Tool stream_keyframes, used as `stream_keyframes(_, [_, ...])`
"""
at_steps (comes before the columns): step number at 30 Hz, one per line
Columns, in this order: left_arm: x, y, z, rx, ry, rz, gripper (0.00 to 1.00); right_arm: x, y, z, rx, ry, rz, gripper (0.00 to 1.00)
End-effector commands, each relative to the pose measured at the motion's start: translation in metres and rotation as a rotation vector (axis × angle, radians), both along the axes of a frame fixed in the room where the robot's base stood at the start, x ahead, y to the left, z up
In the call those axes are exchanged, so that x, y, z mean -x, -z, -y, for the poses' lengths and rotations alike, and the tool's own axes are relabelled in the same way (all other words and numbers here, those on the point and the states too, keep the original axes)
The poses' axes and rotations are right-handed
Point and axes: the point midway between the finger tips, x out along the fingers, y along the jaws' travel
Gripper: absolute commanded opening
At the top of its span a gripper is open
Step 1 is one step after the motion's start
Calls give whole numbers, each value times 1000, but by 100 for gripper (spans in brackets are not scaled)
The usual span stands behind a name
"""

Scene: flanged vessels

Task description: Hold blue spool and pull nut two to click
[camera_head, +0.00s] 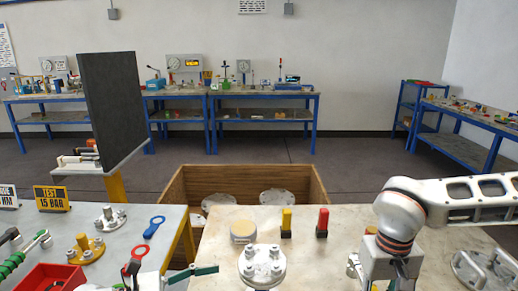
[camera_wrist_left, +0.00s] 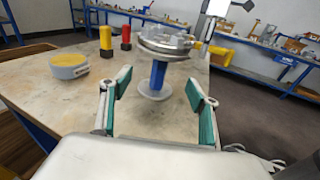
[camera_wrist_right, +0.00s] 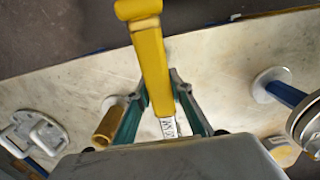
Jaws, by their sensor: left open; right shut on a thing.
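The blue spool (camera_wrist_left: 159,75) stands upright on a pale round foot, with a metal flange (camera_wrist_left: 165,40) on top; the flange's bolted top shows in the head view (camera_head: 262,265). Nuts sit on this flange, but I cannot tell which is nut two. My left gripper (camera_wrist_left: 158,88) is open, its green-padded fingers apart, with the spool ahead between them and not touched. My right gripper (camera_wrist_right: 164,100) is shut on a yellow tool (camera_wrist_right: 150,58) with a printed metal part. In the right wrist view the spool (camera_wrist_right: 286,93) is at the right, apart from the tool.
On the table stand a yellow-topped round tin (camera_head: 243,231), a yellow block (camera_head: 286,222) and a red block (camera_head: 322,222). A brass cylinder (camera_wrist_right: 108,124) is beside my right gripper. A wooden crate (camera_head: 300,183) is behind. The left table holds a red bin (camera_head: 52,278) and tools.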

Motion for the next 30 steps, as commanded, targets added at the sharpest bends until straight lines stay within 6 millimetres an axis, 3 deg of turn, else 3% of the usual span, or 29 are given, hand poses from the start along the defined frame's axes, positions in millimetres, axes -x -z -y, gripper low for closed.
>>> stream_keyframes(1, [1,15,0,-1,0,-13,61,0,13,-1,-1,-2,-3,0])
stream_keyframes(7, [1,26,0,0,0,-23,61,1,23,-1,-2,-1,3,0])
stream_keyframes(14, [-5,23,15,1,-1,-19,61,0,11,-1,-2,-1,18,0])
stream_keyframes(25, [-20,28,60,1,2,-21,61,-2,-10,-1,-1,-1,36,0])
stream_keyframes(30, [-27,32,77,1,0,-21,61,-1,-10,-1,-1,-1,36,0])
